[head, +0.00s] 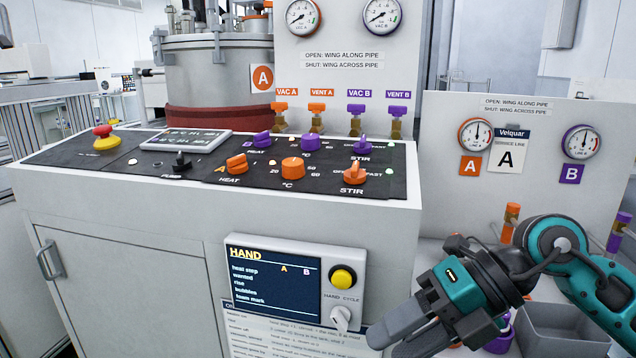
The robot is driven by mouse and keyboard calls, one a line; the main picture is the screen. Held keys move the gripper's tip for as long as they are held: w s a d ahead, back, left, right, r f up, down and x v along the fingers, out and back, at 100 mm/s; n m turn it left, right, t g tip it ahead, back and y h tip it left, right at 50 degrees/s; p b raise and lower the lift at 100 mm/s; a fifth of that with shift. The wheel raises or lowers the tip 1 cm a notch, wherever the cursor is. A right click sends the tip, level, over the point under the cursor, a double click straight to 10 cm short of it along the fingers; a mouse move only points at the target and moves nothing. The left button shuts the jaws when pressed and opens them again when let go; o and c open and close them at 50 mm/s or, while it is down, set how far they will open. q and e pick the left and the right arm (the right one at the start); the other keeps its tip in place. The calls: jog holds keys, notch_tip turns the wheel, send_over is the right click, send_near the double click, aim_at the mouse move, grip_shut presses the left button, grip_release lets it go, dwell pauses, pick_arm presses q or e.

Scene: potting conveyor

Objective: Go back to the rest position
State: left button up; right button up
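My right gripper (385,340) is at the bottom right, on the teal and dark grey arm that comes in from the right edge. Its grey fingers point left and down, in front of the console. The fingertips lie just right of and below the white hand cycle knob (340,318); I cannot tell whether they touch it. The lower part of the gripper is cut off by the bottom edge, so I cannot tell whether the fingers are open or shut. I see nothing held. My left gripper is not in view.
The console (130,230) carries a HAND screen (275,278) with a yellow button (342,278). Knobs and a red stop button (103,132) sit on its top. A gauge panel (535,190) stands behind my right arm, with a grey bin (565,325) below.

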jog(key=s+a+r+m+t+y+p, duration=0.1)
jog(key=a+r+m+y+p, duration=0.25)
jog(key=a+r+y, duration=0.4)
jog(key=w+d+f+m+t+h+p, duration=0.25)
jog(key=d+f+m+t+h, duration=0.35)
jog(key=m+t, duration=0.5)
jog(key=w+d+f+m+t+h+p, duration=0.1)
jog(key=w+d+f+m+t+h, duration=0.35)
jog(key=m, duration=0.95)
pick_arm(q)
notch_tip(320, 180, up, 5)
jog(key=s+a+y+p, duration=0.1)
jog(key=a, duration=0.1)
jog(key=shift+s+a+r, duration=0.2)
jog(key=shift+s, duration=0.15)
pick_arm(e)
jog(key=s+d+f+m+g+h, duration=0.2)
jog(key=s+f+m, duration=0.1)
jog(key=s+f, duration=0.4)
jog(key=s+d+f+m+g+h, duration=0.3)
jog(key=s+f, duration=0.4)
jog(key=f, duration=0.5)
jog(key=shift+f+m, duration=0.35)
jog(key=shift+f, duration=0.05)
